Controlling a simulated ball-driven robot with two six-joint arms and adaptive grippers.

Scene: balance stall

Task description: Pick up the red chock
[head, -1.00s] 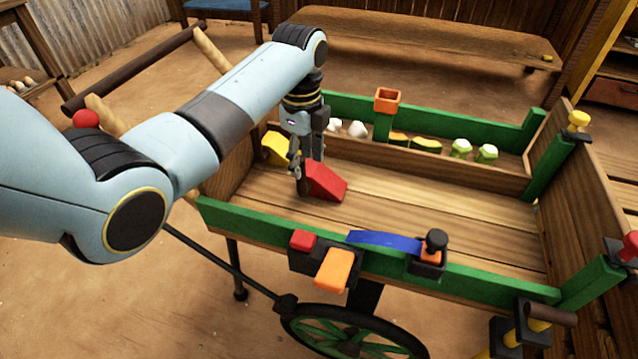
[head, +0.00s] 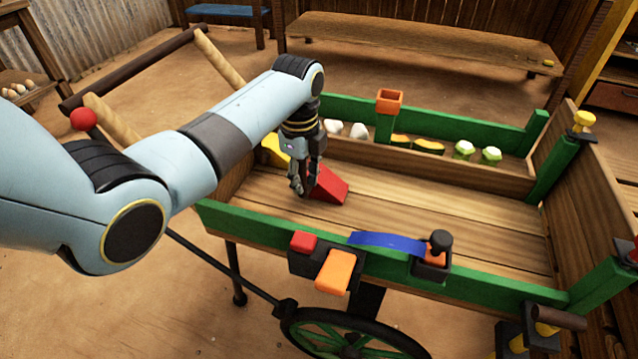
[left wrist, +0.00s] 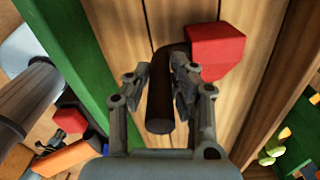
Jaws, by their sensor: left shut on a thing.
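The red chock (head: 328,185), a wedge-shaped block, lies on the wooden bed of the cart. In the left wrist view it (left wrist: 215,48) has a dark brown handle (left wrist: 161,112) beside it, appearing joined to it. My left gripper (head: 303,186) points down into the cart at the chock's left side. In the left wrist view its fingers (left wrist: 160,82) stand on both sides of the handle and are shut on it. The chock appears to rest on the boards. My right gripper is not in view.
The cart's green near rail (head: 480,283) carries a blue curved strip (head: 385,242) and an orange block (head: 335,270). A yellow thing (head: 274,149) is partly hidden behind my arm. A back trough holds several vegetables (head: 463,149). The cart bed right of the chock is clear.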

